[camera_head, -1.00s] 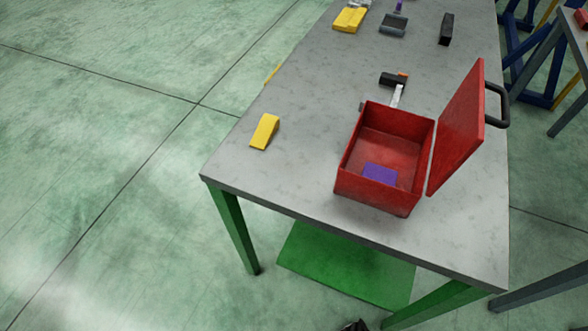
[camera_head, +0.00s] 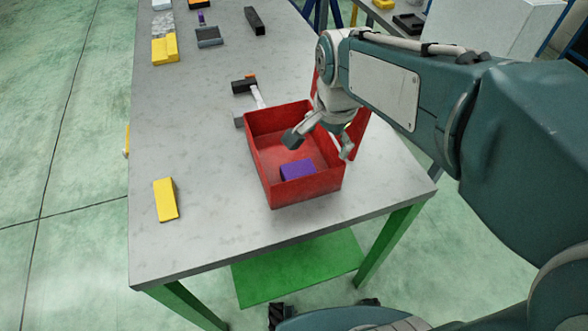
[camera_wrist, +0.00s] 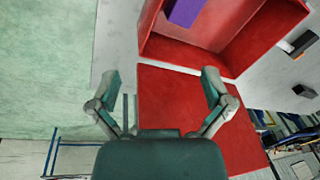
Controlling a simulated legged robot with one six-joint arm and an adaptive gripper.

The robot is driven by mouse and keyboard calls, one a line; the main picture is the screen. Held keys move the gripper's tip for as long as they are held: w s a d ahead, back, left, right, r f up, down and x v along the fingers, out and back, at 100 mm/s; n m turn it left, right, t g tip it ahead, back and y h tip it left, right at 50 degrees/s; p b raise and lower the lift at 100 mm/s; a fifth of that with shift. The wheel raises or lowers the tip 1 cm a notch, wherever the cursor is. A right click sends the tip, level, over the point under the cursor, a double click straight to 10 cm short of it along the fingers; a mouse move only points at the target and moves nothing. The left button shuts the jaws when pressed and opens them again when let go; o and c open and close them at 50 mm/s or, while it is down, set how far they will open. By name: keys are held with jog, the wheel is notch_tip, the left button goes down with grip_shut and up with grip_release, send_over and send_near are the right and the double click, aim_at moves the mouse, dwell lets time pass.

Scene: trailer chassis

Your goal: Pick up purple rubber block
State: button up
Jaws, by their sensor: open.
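The purple rubber block (camera_head: 297,170) lies inside the open red box (camera_head: 308,189), on its floor near the front wall. In the wrist view the purple block (camera_wrist: 184,12) is at the top edge, partly cut off, inside the red box (camera_wrist: 185,54). My gripper (camera_head: 318,143) is open and empty, over the right side of the box, with its fingers spread. In the wrist view my gripper (camera_wrist: 165,85) has its fingertips over the red lid (camera_wrist: 180,97), apart from the block. My arm hides much of the lid in the head view.
A yellow block (camera_head: 166,200) lies left of the box on the grey table (camera_head: 205,230). A hammer (camera_head: 250,90) lies behind the box. Several other items, including a black block (camera_head: 255,20), are at the far end. The open lid stands at the box's right side.

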aim_at(295, 170)
jog(key=w+a+f+m, duration=0.1)
jog(key=w+a+f, duration=0.1)
jog(key=w+a+f+m+g, duration=0.1)
jog(key=w+a+f+m, duration=0.1)
jog(key=f, duration=0.1)
jog(key=w+a+f+m+g, duration=0.1)
jog(key=w+a+f+m, duration=0.1)
jog(key=f, duration=0.1)
jog(key=shift+w+a, duration=0.1)
jog(key=f, duration=0.1)
jog(key=d+f, duration=0.1)
jog(key=f, duration=0.1)
jog(key=shift+d+f, duration=0.15)
jog(key=shift+f, duration=0.15)
jog(key=f, duration=0.4)
jog(key=shift+s+a+f, duration=0.2)
jog(key=shift+a+f, duration=0.05)
jog(key=shift+a, duration=0.15)
jog(key=shift+a+f, duration=0.15)
jog(key=shift+f, duration=0.05)
jog(key=shift+d, duration=0.25)
jog(key=c, duration=0.4)
jog(key=shift+d, duration=0.1)
jog(key=c, duration=0.8)
